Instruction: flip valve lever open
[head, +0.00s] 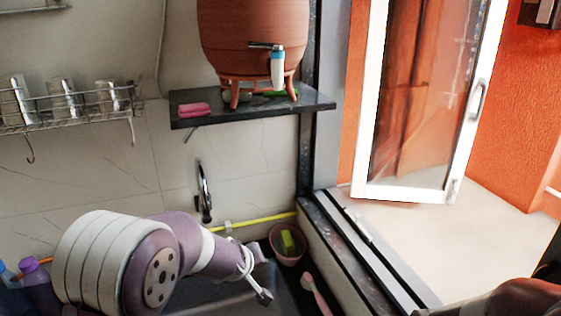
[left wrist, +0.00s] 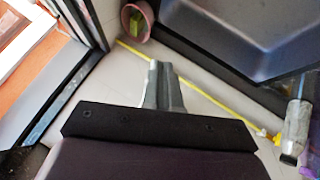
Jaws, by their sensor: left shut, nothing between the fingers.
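The clay waterpot (head: 252,28) stands on a dark wall shelf (head: 318,101), its top cut off by the frame. Its white and blue tap (head: 277,68) points down at the front. A dark valve lever (head: 262,45) sticks out to the left from the top of the tap, roughly level. My left gripper (head: 264,294) is low over the sink area, well below the shelf and apart from the pot. In the left wrist view its fingers (left wrist: 162,70) are together and empty; the waterpot is not seen there. My right gripper is not in view.
Pink sponges (head: 195,109) lie on the shelf's left end. A metal faucet (head: 204,192) rises below the shelf. A pink bowl (head: 287,246) with a green sponge sits by the sink (left wrist: 240,35). A wire rack (head: 70,108) hangs left. An open window (head: 425,90) is right of the shelf.

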